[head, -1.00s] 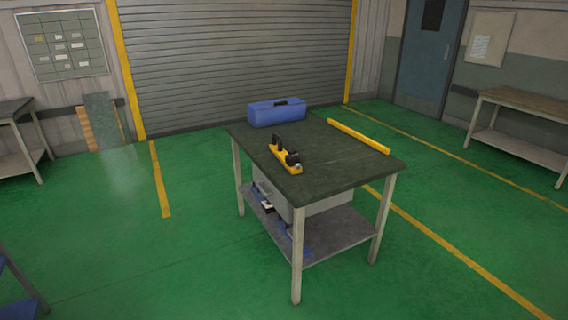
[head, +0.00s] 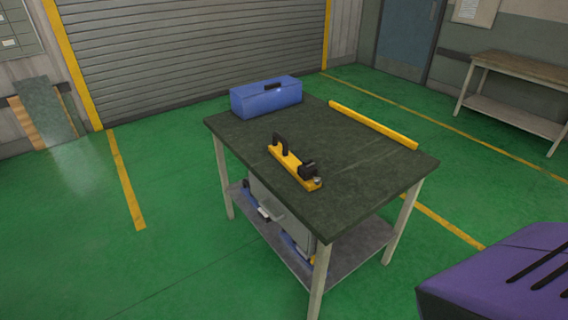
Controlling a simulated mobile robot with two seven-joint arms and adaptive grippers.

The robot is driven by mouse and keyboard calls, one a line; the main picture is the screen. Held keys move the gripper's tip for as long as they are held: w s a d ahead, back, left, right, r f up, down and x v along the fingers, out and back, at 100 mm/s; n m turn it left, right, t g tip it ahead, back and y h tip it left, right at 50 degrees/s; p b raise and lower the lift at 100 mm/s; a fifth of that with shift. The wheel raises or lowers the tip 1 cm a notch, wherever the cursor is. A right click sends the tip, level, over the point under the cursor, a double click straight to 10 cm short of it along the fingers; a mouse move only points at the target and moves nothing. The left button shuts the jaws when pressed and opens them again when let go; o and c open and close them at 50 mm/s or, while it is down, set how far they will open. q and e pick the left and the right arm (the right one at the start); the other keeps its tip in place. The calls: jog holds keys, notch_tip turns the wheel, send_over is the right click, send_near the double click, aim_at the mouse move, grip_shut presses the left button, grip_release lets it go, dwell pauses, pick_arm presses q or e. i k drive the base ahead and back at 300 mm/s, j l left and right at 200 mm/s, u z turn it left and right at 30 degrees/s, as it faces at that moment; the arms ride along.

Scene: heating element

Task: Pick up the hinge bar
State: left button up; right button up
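Two yellow bars lie on the dark top of the workbench (head: 350,180), and I cannot tell for certain which is the hinge bar. A short yellow bar (head: 283,160) with a black upright handle at its far end and a dark fitting at its near end lies near the middle of the top. A longer plain yellow bar (head: 372,124) lies along the right back edge. Nothing holds either bar. Neither of my grippers shows in the head view.
A blue toolbox (head: 266,97) stands at the bench's back left corner. A grey box (head: 275,203) and blue items sit on the lower shelf. A second bench (head: 520,78) stands at the right wall. The green floor (head: 180,240) left of the workbench is clear.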

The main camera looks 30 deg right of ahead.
aim_at(302, 173)
jog(key=i+z, duration=0.25)
jog(key=i, duration=0.2)
jog(key=i+j+z, duration=0.25)
jog(key=i, duration=0.2)
jog(key=i+j+z, duration=0.25)
jog(key=i, duration=0.2)
jog(key=i+j+z, duration=0.15)
jog(key=z, duration=0.3)
jog(key=i+j+z, duration=0.2)
jog(key=z, duration=0.2)
jog(key=i+j+z, duration=0.2)
jog(key=z, duration=0.25)
jog(key=i+j+z, duration=0.1)
jog(key=j+z, duration=0.6)
jog(key=j, duration=0.2)
